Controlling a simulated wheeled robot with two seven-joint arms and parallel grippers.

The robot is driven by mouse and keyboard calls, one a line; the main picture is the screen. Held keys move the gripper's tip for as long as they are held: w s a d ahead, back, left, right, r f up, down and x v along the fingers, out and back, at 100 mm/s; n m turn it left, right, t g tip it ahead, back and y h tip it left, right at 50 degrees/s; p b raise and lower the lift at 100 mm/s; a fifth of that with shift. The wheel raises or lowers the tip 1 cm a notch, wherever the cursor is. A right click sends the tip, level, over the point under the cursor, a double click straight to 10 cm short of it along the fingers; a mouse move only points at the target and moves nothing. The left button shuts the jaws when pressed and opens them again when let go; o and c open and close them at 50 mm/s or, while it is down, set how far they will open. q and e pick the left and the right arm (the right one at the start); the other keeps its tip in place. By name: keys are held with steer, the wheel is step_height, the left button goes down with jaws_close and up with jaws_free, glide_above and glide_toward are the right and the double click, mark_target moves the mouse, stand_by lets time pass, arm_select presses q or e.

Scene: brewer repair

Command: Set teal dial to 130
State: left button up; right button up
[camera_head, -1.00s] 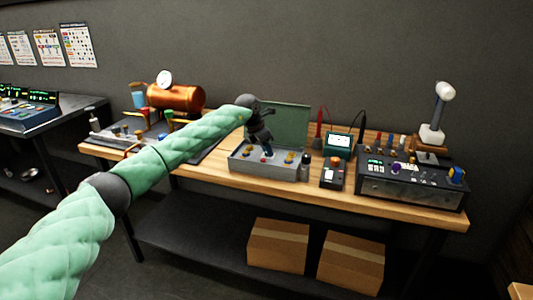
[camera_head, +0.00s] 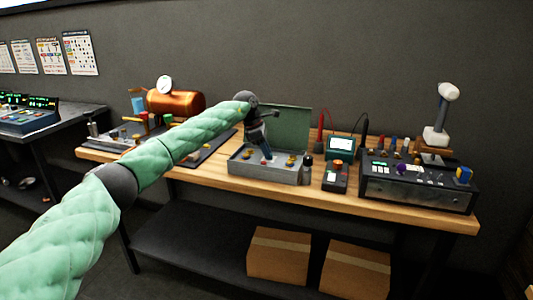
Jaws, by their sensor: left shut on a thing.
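My left arm comes in from the left, and my left gripper (camera_head: 266,152) points down into the open grey case (camera_head: 262,174) on the wooden bench. It is shut on a small part at the case's panel, which the fingers mostly hide. Small yellow knobs (camera_head: 290,161) show on the panel beside it. I cannot make out the teal dial or its reading; it may be the part behind my fingers. The green lid (camera_head: 292,127) stands open behind. My right gripper is not in view.
Right of the case are a dark bottle (camera_head: 307,168), a handheld meter (camera_head: 335,177), a teal-cased instrument (camera_head: 341,147) and a black control unit (camera_head: 417,187). A copper tank (camera_head: 176,102) stands at left. Cardboard boxes (camera_head: 279,256) sit on the shelf below.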

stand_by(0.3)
arm_select(q)
steer(key=o, duration=1)
steer(key=shift+w+a+r, duration=0.1)
steer(key=shift+a+r, duration=0.15)
steer(key=shift+r, duration=0.25)
steer(key=b+v, duration=0.1)
steer(key=v, duration=0.5)
steer(key=shift+a+r, duration=0.1)
steer(key=shift+r, duration=0.2)
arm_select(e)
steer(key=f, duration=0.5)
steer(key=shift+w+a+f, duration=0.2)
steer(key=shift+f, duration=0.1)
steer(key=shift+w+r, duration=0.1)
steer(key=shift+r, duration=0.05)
